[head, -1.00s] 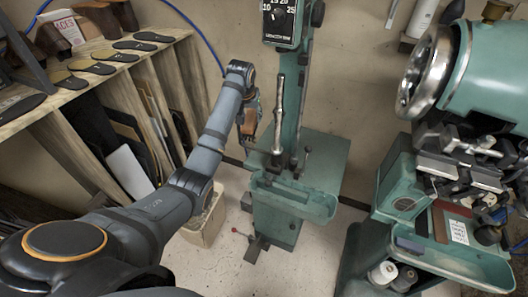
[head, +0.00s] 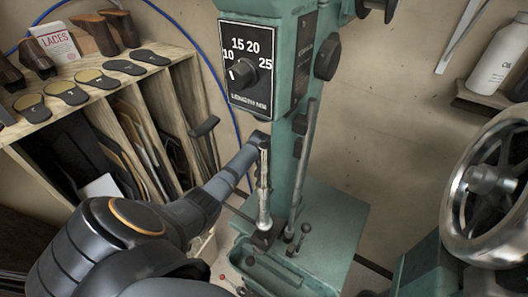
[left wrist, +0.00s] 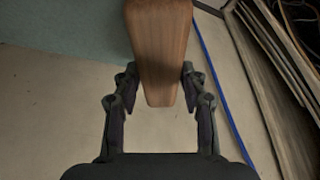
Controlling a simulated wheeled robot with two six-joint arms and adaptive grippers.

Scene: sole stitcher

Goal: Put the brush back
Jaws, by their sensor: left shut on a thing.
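The brush shows in the left wrist view as a brown wooden piece (left wrist: 160,45), running from the top edge down between the fingers. My left gripper (left wrist: 158,88) is shut on it, one dark finger on each side. Its bristles are not visible there. In the head view my left arm reaches from the lower left toward the green machine column (head: 290,150). The gripper and brush cannot be made out clearly there. My right gripper is not in view.
A wooden shelf (head: 185,75) at left holds shoe soles, shoe forms and a laces box (head: 55,42). The column carries a dial (head: 245,72) and metal levers. A large handwheel (head: 490,185) is at right.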

